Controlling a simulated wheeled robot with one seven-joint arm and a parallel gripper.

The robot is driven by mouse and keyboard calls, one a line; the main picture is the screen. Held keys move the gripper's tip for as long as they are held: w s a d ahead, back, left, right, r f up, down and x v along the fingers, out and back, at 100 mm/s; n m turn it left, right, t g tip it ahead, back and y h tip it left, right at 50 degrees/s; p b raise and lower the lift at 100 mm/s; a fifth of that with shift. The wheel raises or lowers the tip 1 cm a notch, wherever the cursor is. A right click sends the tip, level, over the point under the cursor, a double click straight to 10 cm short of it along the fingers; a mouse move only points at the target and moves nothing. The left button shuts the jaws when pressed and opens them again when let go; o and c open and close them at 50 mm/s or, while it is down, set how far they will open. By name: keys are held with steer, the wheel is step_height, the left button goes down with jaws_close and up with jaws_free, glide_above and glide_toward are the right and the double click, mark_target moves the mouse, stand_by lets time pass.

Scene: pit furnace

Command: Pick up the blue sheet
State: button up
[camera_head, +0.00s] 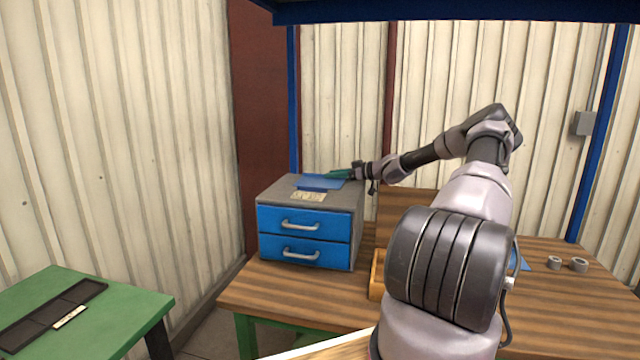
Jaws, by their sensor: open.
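A blue sheet (318,182) lies flat on top of the grey drawer cabinet (352,200), towards its back right. My gripper (341,174) is open, with its teal-green fingers at the sheet's far right part, just above or touching it; I cannot tell which. The arm reaches in from the right, nearly level with the cabinet top. The fingers hide a little of the sheet's far edge.
A pale paper (308,196) lies in front of the sheet. The cabinet has two shut blue drawers (303,222) and stands on a wooden table (300,290). Two grey rings (578,265) lie at right. A green table (100,310) with a dark tray stands at left.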

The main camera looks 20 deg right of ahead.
steer(key=shift+w+a+f, duration=0.1)
steer(key=shift+w+a, duration=0.1)
steer(key=shift+w, duration=0.1)
jaws_close()
